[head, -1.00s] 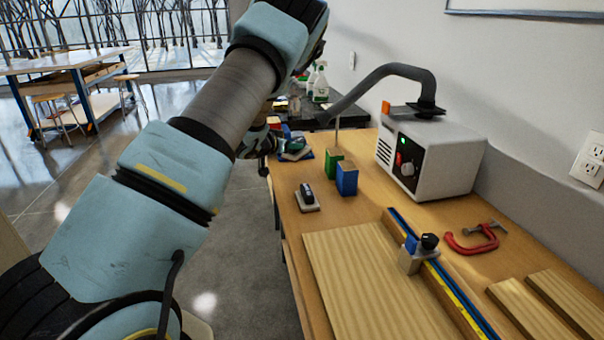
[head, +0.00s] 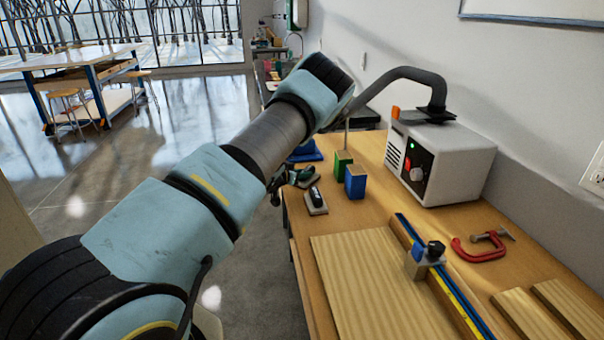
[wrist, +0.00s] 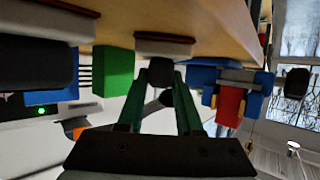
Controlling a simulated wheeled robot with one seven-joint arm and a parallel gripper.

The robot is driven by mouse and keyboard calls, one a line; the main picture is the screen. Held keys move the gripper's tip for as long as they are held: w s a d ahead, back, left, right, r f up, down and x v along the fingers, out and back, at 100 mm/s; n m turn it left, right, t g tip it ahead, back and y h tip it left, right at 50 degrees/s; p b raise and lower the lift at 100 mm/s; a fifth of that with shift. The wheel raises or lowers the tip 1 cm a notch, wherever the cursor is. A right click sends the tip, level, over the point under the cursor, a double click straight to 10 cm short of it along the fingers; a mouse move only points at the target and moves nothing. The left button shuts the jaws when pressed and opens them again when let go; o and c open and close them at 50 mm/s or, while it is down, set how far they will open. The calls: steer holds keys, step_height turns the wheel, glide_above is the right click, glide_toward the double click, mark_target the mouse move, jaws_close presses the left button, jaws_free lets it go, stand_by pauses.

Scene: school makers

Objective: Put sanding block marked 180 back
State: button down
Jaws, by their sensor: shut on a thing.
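My gripper (wrist: 168,70) has green fingers, shut on the black knob of a sanding block (wrist: 165,46) with a pale body and a dark red underside. The wrist view is upside down, with the table at the top. In the head view my gripper (head: 303,177) is low over the table's left edge, and the held block is hidden. A second block with a black handle (head: 316,201) stands on the table just in front of the gripper; it also shows in the wrist view (wrist: 60,8). I cannot read any grit number.
A green block (head: 343,165) and a blue block (head: 356,182) stand right of the gripper. A blue item (head: 305,152) lies behind it. A grey-white machine with a hose (head: 445,160), a red clamp (head: 480,246), a fence (head: 440,270) and boards (head: 370,285) occupy the right and front.

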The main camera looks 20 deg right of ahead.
steer(key=shift+f, duration=0.2)
steer(key=c, duration=0.6)
jaws_free()
steer(key=shift+o, duration=0.2)
steer(key=shift+r, duration=0.1)
